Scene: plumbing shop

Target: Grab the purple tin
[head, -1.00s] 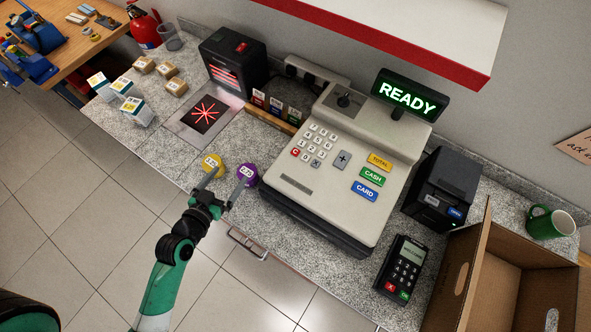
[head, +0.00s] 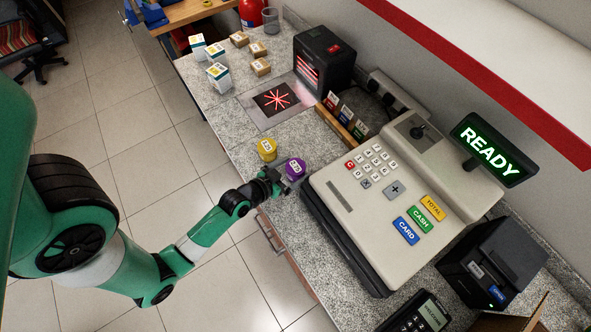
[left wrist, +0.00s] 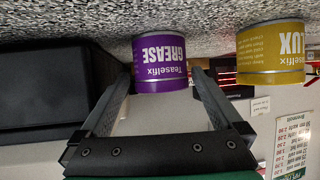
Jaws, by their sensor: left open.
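The purple tin (head: 294,168) stands on the speckled counter just left of the cash register. In the left wrist view the purple tin (left wrist: 160,64), labelled grease, shows upside down between the tips of my open fingers. My left gripper (head: 283,179) is at the counter's front edge, close against the tin; its fingers (left wrist: 160,80) are on either side of it. I cannot tell whether they touch it. A yellow tin (head: 267,149) stands beside it, and in the left wrist view the yellow tin (left wrist: 271,52) is to the right, outside the fingers. My right gripper is not in view.
The cash register (head: 385,205) stands close to the right of the purple tin. A scanner plate (head: 276,98) with red light lies behind the tins. Small boxes (head: 218,76) stand at the counter's far left end. Bare counter (head: 240,150) lies left of the yellow tin.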

